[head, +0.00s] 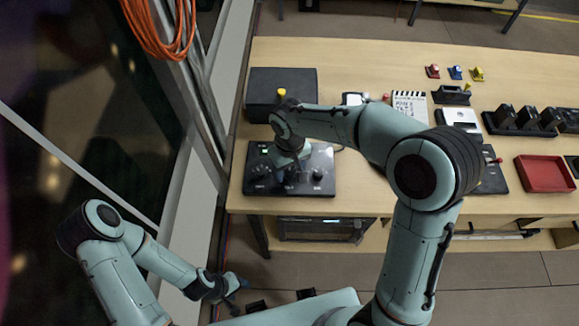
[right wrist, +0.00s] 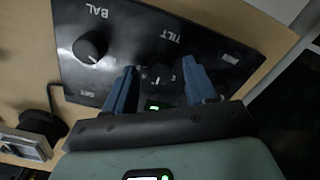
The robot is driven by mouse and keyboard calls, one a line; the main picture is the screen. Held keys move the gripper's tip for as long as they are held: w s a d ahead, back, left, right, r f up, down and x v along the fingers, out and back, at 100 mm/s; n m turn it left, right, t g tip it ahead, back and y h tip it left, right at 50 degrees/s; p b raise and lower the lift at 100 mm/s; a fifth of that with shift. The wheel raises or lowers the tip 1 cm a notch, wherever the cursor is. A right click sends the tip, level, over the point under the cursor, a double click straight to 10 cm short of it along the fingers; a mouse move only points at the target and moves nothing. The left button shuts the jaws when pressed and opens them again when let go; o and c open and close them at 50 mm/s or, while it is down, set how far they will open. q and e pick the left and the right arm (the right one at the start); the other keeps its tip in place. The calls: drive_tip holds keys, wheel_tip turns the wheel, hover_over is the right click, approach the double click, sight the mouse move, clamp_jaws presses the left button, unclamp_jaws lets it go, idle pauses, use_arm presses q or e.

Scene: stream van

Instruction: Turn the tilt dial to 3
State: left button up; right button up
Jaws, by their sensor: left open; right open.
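The black control panel (head: 326,158) lies at the near left of the table, with label text along its near edge. In the right wrist view the panel (right wrist: 135,40) appears upside down. The tilt dial (right wrist: 158,75), below the TILT lettering, is dark and sits between the two blue fingers of my open right gripper (right wrist: 160,70). I cannot tell whether they touch it, and its setting is unreadable. In the head view my right gripper (head: 276,174) is over the panel, hiding the dial. My left gripper (head: 236,283) is open, low beside the table, away from the panel.
The BAL dial (right wrist: 90,47) is beside the tilt dial. A black box (head: 262,84) with a yellow knob stands behind the panel. A clapper-like board (head: 410,103), a red tray (head: 545,174) and several small devices are farther right. Window framing borders the left.

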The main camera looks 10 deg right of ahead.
sight(290, 171)
use_arm(q)
drive_tip(key=shift+w+r+p, duration=0.7)
drive_tip(key=shift+w+r, duration=0.15)
drive_tip(key=shift+r, duration=0.05)
use_arm(e)
wheel_tip(290, 171, up, 14)
drive_tip(key=shift+f, duration=0.25)
drive_tip(key=shift+f, duration=0.1)
